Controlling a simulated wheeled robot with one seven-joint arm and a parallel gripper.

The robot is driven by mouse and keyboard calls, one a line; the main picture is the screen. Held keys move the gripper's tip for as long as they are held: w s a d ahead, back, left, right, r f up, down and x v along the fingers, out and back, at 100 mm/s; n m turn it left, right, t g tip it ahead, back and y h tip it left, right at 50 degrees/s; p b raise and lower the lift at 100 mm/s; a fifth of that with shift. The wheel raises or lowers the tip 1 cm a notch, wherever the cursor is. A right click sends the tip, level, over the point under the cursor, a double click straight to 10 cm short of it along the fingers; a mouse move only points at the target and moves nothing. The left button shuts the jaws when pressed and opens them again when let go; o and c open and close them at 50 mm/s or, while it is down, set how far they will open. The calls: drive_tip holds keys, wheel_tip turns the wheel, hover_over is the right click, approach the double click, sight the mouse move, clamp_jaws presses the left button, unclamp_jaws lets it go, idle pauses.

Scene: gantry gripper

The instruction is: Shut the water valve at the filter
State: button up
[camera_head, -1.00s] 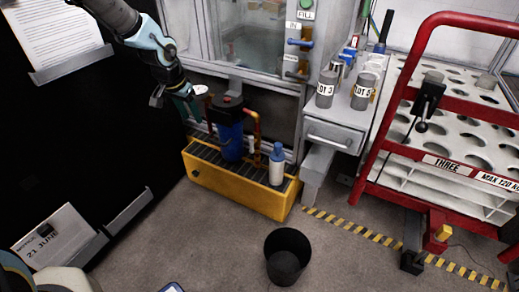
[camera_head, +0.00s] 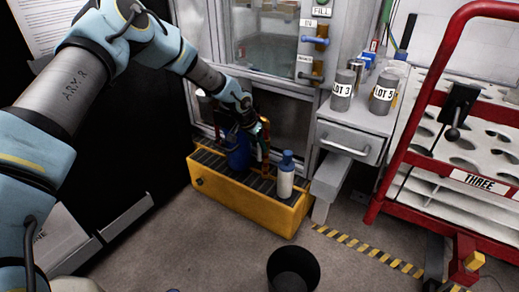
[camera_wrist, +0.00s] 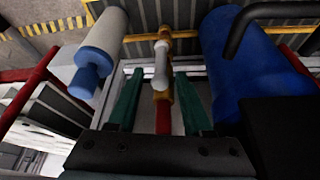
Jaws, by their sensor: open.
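The blue filter (camera_head: 238,150) stands on the yellow grated tray (camera_head: 240,200) below the cabinet; my arm hides its top. In the wrist view the filter (camera_wrist: 230,60) is at the right. Just beside it is a brass valve (camera_wrist: 163,92) on a copper-coloured pipe, with a pale lever (camera_wrist: 160,68) lying along the pipe line. My gripper (camera_wrist: 158,78) is open, its two green fingers on either side of the valve and lever, with gaps visible. In the head view my gripper (camera_head: 262,128) is at the pipe right of the filter, partly hidden by my wrist.
A white bottle with a blue cap (camera_head: 285,176) stands on the tray right of the pipe, left in the wrist view (camera_wrist: 105,38). A dark bin (camera_head: 270,280) stands on the floor in front. A red trolley (camera_head: 398,130) is at the right.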

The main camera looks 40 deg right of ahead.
drive_tip(key=shift+x, duration=0.85)
drive_tip(key=shift+c, duration=0.2)
clamp_jaws()
